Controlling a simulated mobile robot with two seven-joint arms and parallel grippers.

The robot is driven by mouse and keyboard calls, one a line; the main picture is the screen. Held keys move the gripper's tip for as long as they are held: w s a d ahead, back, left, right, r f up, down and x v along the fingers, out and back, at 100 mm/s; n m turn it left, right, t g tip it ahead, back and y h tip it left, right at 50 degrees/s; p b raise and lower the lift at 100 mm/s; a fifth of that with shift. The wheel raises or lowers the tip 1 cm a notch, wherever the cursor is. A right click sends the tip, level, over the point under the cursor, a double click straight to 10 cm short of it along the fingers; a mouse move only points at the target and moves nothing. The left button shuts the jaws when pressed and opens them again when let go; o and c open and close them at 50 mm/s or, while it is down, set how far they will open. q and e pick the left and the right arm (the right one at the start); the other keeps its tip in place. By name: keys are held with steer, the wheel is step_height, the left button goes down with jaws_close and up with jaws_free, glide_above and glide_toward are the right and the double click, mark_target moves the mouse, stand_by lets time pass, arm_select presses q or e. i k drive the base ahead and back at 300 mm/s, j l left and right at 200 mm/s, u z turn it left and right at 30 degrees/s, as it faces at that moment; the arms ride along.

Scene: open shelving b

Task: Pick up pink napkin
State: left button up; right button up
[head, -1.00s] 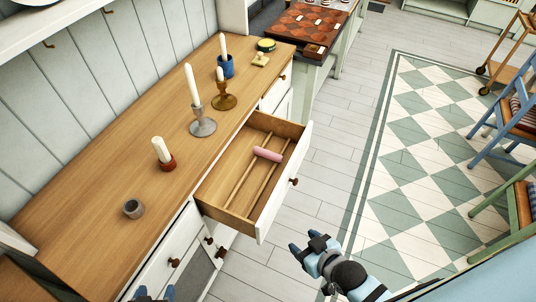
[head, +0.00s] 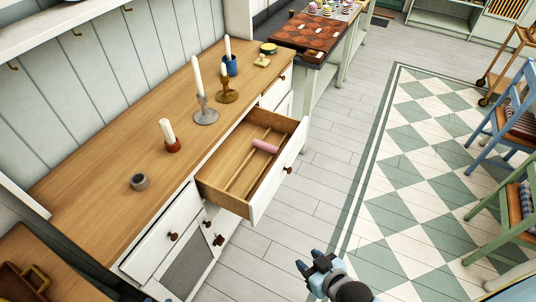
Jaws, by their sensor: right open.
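The pink napkin (head: 265,146) is a small rolled shape inside the open drawer (head: 233,203). It lies across the thin wooden dividers towards the drawer's far end. My right gripper (head: 305,266) is at the bottom of the head view, over the floor, in front of and below the drawer in the picture. It is open and empty, well apart from the napkin. My left gripper does not show.
The wooden counter (head: 100,202) above the drawer bears several candles in holders, a blue cup (head: 229,66) and a small grey pot (head: 139,182). The floor (head: 318,160) right of the drawer is clear. Chairs (head: 510,125) stand at the far right.

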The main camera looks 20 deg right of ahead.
mark_target(269, 147)
steer(key=u, duration=0.4)
steer(key=k+u, duration=0.15)
steer(key=u, duration=0.3)
steer(key=j+u, duration=0.1)
steer(key=u, duration=0.3)
steer(key=l+u, duration=0.15)
steer(key=u, duration=0.3)
steer(key=l+u, duration=0.1)
steer(key=u, duration=0.35)
steer(key=l+u, duration=0.1)
steer(key=u, duration=0.4)
steer(key=k+l, duration=0.25)
steer(key=l, duration=0.25)
steer(key=k+l, duration=0.2)
steer(key=l, duration=0.3)
steer(key=k+l, duration=0.25)
steer(key=l, duration=0.2)
steer(key=k+l, duration=0.2)
steer(key=l, duration=0.3)
steer(key=k+l, duration=0.25)
steer(key=l, duration=0.25)
steer(key=k+l, duration=0.25)
steer(key=l, duration=0.25)
steer(key=k+l, duration=0.2)
steer(key=l, duration=0.3)
steer(key=k+l, duration=0.25)
steer(key=l, duration=0.2)
